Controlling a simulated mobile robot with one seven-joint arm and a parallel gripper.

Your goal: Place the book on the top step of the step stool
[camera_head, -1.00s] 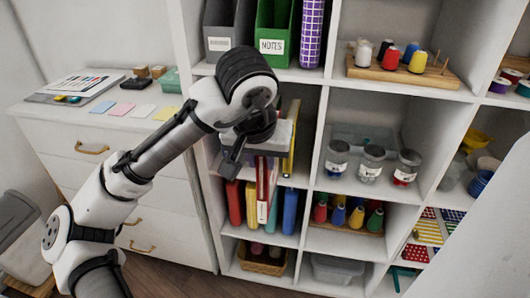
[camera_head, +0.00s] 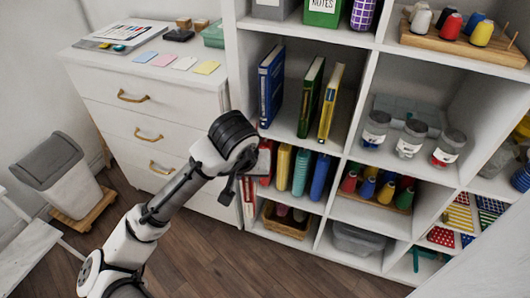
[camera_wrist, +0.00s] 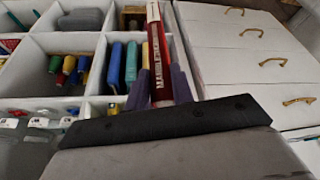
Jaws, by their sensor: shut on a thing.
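My gripper (camera_head: 238,182) is shut on a red book with a white spine label (camera_head: 249,200), in front of the cubby shelf by the drawer cabinet. In the wrist view the book (camera_wrist: 157,45) stands between the two dark fingers of my gripper (camera_wrist: 160,90), its lower part hidden by the gripper body. A white stepped piece at the left edge of the head view, cut off by the frame, looks like the step stool (camera_head: 28,248).
A grey-lidded bin (camera_head: 62,178) stands between the stepped piece and the white drawer cabinet (camera_head: 135,110). The cubby shelf (camera_head: 290,142) holds books, jars and thread spools. A wicker basket (camera_head: 288,222) sits low in it. Wooden floor (camera_head: 230,262) is open in front.

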